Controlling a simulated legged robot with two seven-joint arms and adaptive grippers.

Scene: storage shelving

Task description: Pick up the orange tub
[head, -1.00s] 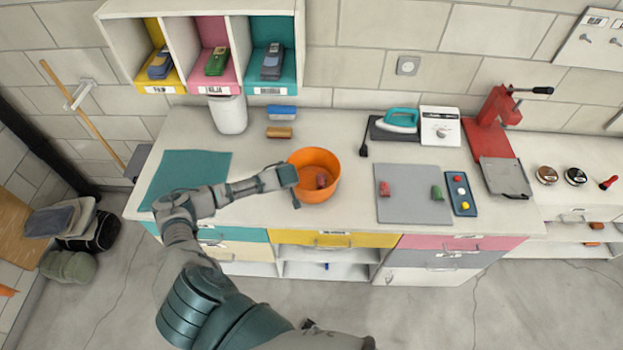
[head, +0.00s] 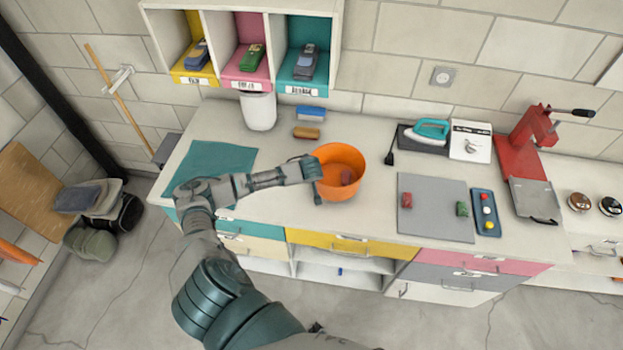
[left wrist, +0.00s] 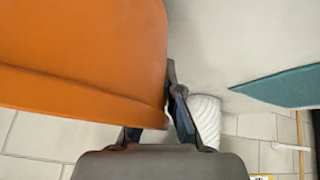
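The orange tub (head: 330,184) stands on the counter in the middle of the head view, with a small reddish block (head: 347,177) inside. My left gripper (head: 318,184) is at the tub's left rim. In the left wrist view the tub (left wrist: 80,50) fills the upper left. One finger of my left gripper (left wrist: 155,112) runs along the tub's outer side; the other is mostly hidden behind the rim. Whether the fingers press on the wall cannot be told. My right gripper is out of view.
A teal mat (head: 212,168) lies left of the tub. Behind it are a white bin (head: 259,111), a blue brush (head: 311,114) and a brown one (head: 306,133). A grey board (head: 434,208) with two small blocks lies to the right. Cubbies (head: 253,62) hang above.

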